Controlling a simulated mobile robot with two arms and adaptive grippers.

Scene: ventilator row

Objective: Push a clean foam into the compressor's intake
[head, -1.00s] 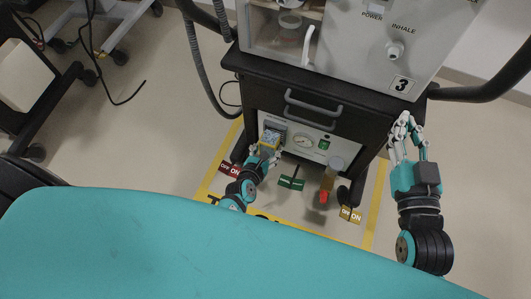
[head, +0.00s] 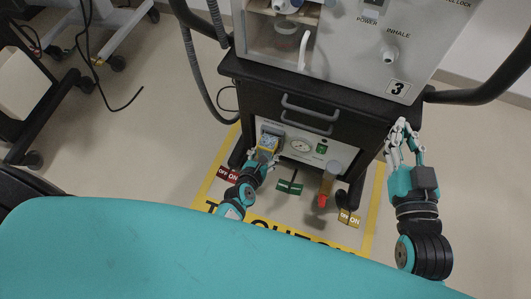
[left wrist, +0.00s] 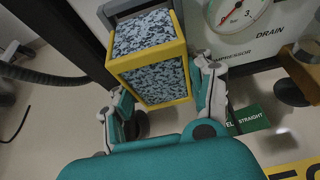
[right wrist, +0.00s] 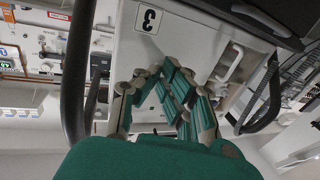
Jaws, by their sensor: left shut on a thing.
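A grey-white speckled foam block with yellow edges (left wrist: 155,80) is between the fingers of my left gripper (left wrist: 165,100) in the left wrist view. My left gripper is shut on it. The foam's far end is at the dark grey surround of the intake (left wrist: 124,6); how deep it sits cannot be told. In the head view, my left gripper (head: 262,158) is low at the left of the compressor's front panel (head: 319,145). My right gripper (head: 404,140) is open and empty, right of the cabinet. It also shows in the right wrist view (right wrist: 162,75).
A pressure gauge (head: 300,146) and a green switch (head: 322,149) are right of the intake. The drawer handle (head: 310,108) juts out above. Floor tags and yellow tape lie below.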

